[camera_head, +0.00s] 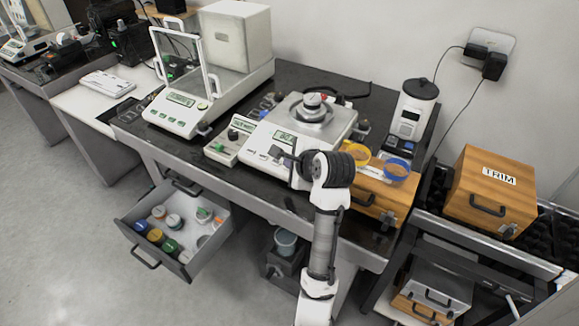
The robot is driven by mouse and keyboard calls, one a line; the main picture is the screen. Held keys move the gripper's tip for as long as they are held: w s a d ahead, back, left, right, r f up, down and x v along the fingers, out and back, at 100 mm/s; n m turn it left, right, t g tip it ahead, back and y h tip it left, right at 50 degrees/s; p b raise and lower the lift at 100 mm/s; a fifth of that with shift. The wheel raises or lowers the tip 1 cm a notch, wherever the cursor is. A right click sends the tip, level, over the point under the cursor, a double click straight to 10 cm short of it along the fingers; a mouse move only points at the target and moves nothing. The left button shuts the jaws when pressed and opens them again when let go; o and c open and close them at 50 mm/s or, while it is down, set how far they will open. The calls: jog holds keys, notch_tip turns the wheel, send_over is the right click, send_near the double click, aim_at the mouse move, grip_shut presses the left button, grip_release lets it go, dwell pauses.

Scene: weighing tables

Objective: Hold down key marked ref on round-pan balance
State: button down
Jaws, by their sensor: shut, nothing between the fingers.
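The round-pan balance (341,121) stands on the dark table, a white housing with a round metal pan and a small object with a red top on it. Its lit display (285,137) faces the front. My gripper (277,153) is shut and empty, at the front panel just below the display. I cannot tell whether its tips touch a key or hover above it. The key marked ref cannot be made out; the key lettering is too small and my gripper covers part of the panel.
A small grey device (231,139) stands left of the balance. A draft-shield balance (187,104) is further left. Yellow and blue rings (397,168) lie on a wooden case at right. An open drawer (180,262) with several jars juts out front left.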

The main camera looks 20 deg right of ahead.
jog(key=shift+f, duration=0.1)
jog(key=shift+w+d+f+p, duration=0.1)
jog(key=shift+f+p, duration=0.2)
jog(key=shift+f, duration=0.35)
dwell(1.9)
jog(key=shift+r+p, duration=0.1)
jog(key=shift+p, duration=0.2)
dwell(1.2)
jog(key=shift+r+p, duration=0.7)
jog(key=shift+p, duration=0.3)
jog(key=r+p, duration=0.1)
jog(key=p, duration=0.1)
jog(key=a+r+p, duration=0.1)
jog(key=r+p, duration=0.1)
jog(key=s+r+p, duration=0.1)
jog(key=p, duration=0.1)
jog(key=shift+a+r, duration=0.2)
jog(key=shift+r, duration=0.15)
